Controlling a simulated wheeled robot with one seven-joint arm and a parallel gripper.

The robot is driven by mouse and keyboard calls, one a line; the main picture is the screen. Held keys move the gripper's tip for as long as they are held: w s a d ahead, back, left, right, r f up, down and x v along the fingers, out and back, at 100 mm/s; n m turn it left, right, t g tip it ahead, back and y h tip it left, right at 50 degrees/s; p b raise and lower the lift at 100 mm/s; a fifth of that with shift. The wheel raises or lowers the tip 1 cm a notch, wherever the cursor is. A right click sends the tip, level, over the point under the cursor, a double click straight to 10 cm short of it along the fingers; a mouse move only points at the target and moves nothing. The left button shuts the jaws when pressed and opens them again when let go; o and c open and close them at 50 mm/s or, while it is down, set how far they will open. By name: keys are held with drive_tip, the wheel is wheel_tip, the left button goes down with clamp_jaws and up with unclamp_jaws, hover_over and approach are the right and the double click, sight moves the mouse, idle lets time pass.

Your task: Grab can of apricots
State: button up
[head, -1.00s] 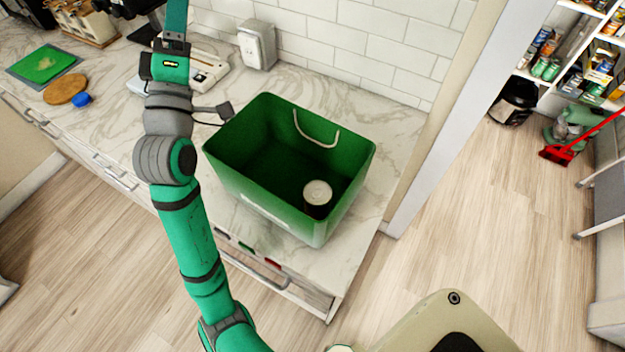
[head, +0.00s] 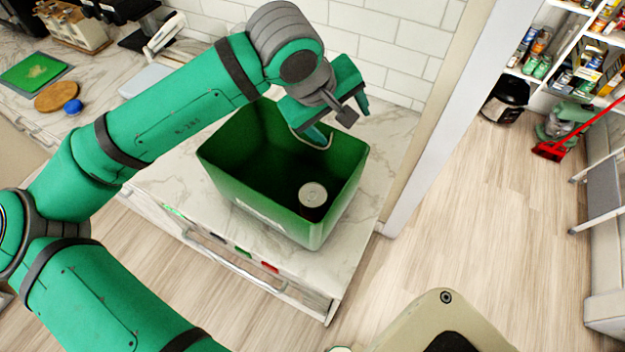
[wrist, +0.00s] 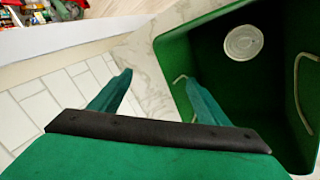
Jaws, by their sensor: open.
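A can with a pale metal lid (head: 312,194) stands inside the green bin, near its front right corner. Its label cannot be read. In the wrist view, the can's round lid (wrist: 243,42) shows at the top right, inside the bin. The green bin (head: 265,205) stands on the marble counter, with a light handle on its inner walls. My gripper (head: 338,122) is over the bin's back edge, above and behind the can. In the wrist view, my gripper (wrist: 158,95) has its two fingers spread apart with nothing between them, pointing beside the bin rather than at the can.
The bin's wall (wrist: 180,75) rises close to my right finger in the wrist view. A white tiled wall (head: 385,35) is behind the counter. A doorway frame (head: 430,130) stands to the right. A cutting board (head: 35,72) and a blue item (head: 72,106) lie far left.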

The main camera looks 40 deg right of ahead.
sight(313, 195)
drive_tip(key=s+a+f+y, duration=0.1)
drive_tip(key=a+f+y, duration=0.1)
drive_tip(key=a, duration=0.1)
drive_tip(key=s+a+f+y, duration=0.1)
drive_tip(key=a+f+y, duration=0.1)
drive_tip(key=a, duration=0.1)
drive_tip(key=s+a+f+n+y, duration=0.1)
drive_tip(key=a+f, duration=0.2)
drive_tip(key=shift+s+a+g+y, duration=0.2)
drive_tip(key=shift+a+g+y, duration=0.1)
drive_tip(key=shift+g+y, duration=0.1)
wheel_tip(313, 195, down, 4)
drive_tip(key=shift+a+f, duration=0.15)
drive_tip(key=shift+f, duration=0.05)
drive_tip(key=shift+s+f, duration=0.1)
drive_tip(key=shift+f, duration=3)
drive_tip(key=c, duration=1.4)
drive_tip(key=shift+r, duration=0.1)
